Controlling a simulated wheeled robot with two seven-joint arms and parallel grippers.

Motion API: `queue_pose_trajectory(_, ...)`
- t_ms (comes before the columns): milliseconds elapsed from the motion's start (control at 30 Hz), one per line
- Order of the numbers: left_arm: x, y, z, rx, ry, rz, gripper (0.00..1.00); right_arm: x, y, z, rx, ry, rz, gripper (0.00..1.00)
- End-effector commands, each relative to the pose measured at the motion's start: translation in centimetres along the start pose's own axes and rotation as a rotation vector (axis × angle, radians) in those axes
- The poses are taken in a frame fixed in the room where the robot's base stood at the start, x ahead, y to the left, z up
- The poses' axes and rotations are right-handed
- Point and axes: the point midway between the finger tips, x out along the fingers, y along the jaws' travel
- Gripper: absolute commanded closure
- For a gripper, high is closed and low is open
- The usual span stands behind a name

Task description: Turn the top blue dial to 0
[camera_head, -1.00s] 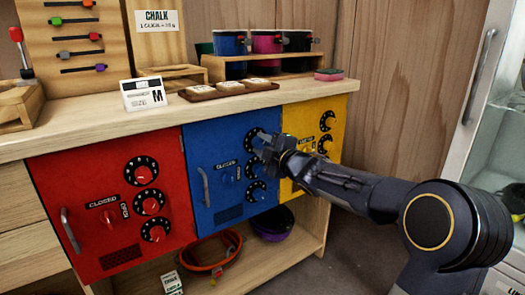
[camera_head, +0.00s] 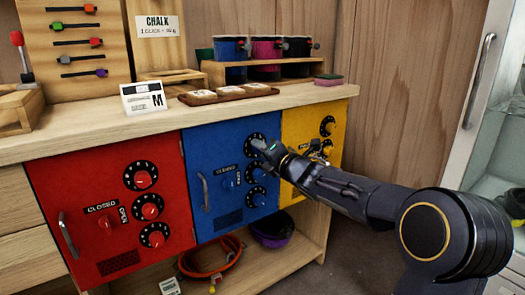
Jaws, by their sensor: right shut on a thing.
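The blue door (camera_head: 205,157) is the middle one of three coloured doors under the counter. Its top blue dial (camera_head: 256,138) is a round black ring with white marks, near the door's upper right. My right gripper (camera_head: 261,149) reaches in from the right and is shut on the dial's knob. The fingers hide the knob and part of the ring, so I cannot read its setting. The middle blue dial (camera_head: 254,174) and bottom blue dial (camera_head: 256,196) sit below, clear of the fingers. My left gripper is not in view.
The red door (camera_head: 75,180) with its dials is on the left, and the yellow door (camera_head: 308,125) is behind my right wrist. The counter (camera_head: 100,130) above holds a tray (camera_head: 240,95) and a card (camera_head: 143,96). A glass-doored cabinet (camera_head: 485,110) stands right.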

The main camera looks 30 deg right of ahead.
Motion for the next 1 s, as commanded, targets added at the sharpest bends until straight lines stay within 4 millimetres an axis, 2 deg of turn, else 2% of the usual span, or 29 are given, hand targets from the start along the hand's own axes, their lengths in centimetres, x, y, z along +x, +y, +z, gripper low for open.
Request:
queue_pose_trajectory(400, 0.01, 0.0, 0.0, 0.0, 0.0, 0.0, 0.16, 0.0, -0.13, -0.03, -0.179, 0.001, -0.003, 0.91)
queue_pose_trajectory(933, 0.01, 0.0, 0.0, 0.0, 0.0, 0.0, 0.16, 0.0, -0.1, -0.02, -0.2, 0.0, -0.002, 0.91)
queue_pose_trajectory(967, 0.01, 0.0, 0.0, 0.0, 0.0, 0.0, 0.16, 0.0, -0.1, -0.02, -0.2, 0.0, -0.002, 0.66)
queue_pose_trajectory(1000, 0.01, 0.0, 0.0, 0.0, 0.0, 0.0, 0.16, 0.0, -0.1, -0.02, -0.2, 0.0, -0.002, 0.61)
